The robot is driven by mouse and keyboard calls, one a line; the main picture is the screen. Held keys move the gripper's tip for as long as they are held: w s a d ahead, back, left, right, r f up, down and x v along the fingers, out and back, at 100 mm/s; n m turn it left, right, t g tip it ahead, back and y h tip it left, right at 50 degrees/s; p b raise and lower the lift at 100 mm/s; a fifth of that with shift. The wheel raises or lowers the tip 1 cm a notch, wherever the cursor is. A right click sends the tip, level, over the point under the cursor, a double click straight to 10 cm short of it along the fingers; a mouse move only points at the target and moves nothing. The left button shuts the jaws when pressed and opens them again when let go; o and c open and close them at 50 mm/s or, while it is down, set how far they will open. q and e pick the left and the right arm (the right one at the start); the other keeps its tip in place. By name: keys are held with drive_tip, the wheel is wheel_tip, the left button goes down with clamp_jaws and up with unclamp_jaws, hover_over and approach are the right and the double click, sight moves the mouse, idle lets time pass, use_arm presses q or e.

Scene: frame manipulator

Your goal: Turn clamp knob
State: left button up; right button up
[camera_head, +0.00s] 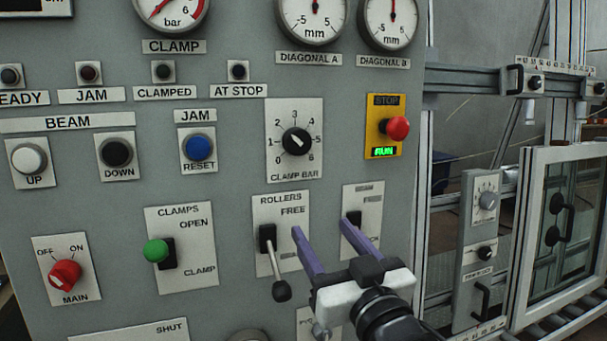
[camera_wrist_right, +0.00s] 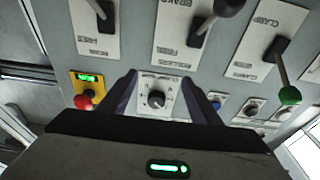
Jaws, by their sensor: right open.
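The clamp bar knob (camera_head: 296,141) is a small round black knob on a white plate (camera_head: 310,110) numbered 0 to 6, on the grey control panel. It has a light mark, but its exact setting is hard to read. In the right wrist view the knob (camera_wrist_right: 156,99) shows between the two fingers. My right gripper (camera_head: 322,226) is open and empty, its purple fingers spread below and to the right of the knob in the head view, in front of the roller levers. It is apart from the knob. My left gripper is not in view.
The rollers lever (camera_head: 281,290) sticks out close to the right gripper's left finger. The red stop button (camera_head: 397,128) stands right of the knob, on a yellow plate. The green-ended clamps lever (camera_head: 156,250) is lower left. A glass-doored frame (camera_head: 565,220) stands at the right.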

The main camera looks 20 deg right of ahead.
sight(300, 147)
wheel_tip(300, 147, up, 8)
drive_tip(key=t, duration=0.3)
drive_tip(key=shift+g, duration=0.3)
drive_tip(key=x, duration=1)
drive_tip(key=shift+a+r, duration=0.2)
drive_tip(key=shift+a, duration=0.15)
drive_tip(key=shift+p, duration=0.3)
drive_tip(key=c, duration=1.1)
